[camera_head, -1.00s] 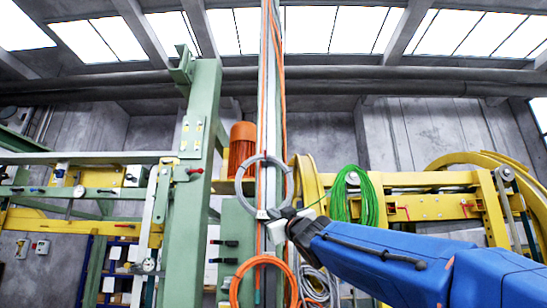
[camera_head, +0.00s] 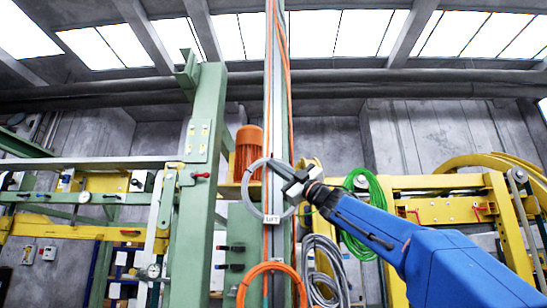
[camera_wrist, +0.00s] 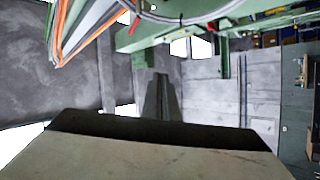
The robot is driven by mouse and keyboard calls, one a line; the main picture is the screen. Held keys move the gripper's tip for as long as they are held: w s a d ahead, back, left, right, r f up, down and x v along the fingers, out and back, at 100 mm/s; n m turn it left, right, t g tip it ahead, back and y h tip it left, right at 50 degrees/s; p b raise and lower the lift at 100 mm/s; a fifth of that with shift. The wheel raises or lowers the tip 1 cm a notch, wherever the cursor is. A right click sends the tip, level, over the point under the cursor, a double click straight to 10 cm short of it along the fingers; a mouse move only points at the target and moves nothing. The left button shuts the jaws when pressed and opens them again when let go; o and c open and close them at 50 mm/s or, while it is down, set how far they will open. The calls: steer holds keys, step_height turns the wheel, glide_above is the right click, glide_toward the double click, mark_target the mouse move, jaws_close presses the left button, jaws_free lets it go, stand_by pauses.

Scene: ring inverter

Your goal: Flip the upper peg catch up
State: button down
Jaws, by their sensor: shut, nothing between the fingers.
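A grey ring (camera_head: 243,205) hangs against the front of a tall grey post (camera_head: 280,90), with a small white label (camera_head: 271,219) at its bottom. My gripper (camera_head: 279,168) is at the ring's upper right, its tip overlapping the rim in the head view; I cannot tell whether they touch. It is shut and empty. The upper peg catch is not clearly made out in the head view; it is small or hidden near my gripper tip. In the wrist view my shut gripper (camera_wrist: 160,122) fills the bottom, and a small red tip (camera_wrist: 137,24) shows beside a grey ring's curved edge (camera_wrist: 190,18).
An orange coil (camera_head: 268,268) and grey coils (camera_head: 325,262) hang below. A green coil (camera_head: 360,245) hangs behind my arm. A green column (camera_head: 203,150) stands left of the ring, and an orange motor (camera_head: 249,148) sits behind. Orange cables run up the post.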

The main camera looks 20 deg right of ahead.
steer(key=shift+w, duration=0.1)
steer(key=w+d+r, duration=0.1)
steer(key=w+r, duration=0.4)
steer(key=w, duration=0.2)
steer(key=shift+d, duration=0.4)
steer(key=shift+w+r, duration=0.1)
stand_by(2.0)
steer(key=shift+w+d+r, duration=0.1)
steer(key=shift+w+r, duration=0.05)
steer(key=shift+w, duration=0.05)
steer(key=shift+w+d+r, duration=0.2)
steer(key=shift+w+r, duration=0.35)
steer(key=shift+w, duration=0.2)
stand_by(1.6)
steer(key=shift+s, duration=0.1)
steer(key=shift+s+a+f, duration=0.15)
steer(key=shift+s+f, duration=0.3)
steer(key=shift+s, duration=0.1)
steer(key=shift+s+a+f, duration=0.15)
steer(key=shift+s+f, duration=0.25)
steer(key=shift+s, duration=0.1)
steer(key=shift+s+a+f, duration=0.3)
steer(key=shift+s+f, duration=0.4)
steer(key=shift+s, duration=0.3)
steer(key=shift+s+a+f, duration=0.25)
steer(key=shift+s+f, duration=0.45)
steer(key=shift+s, duration=0.3)
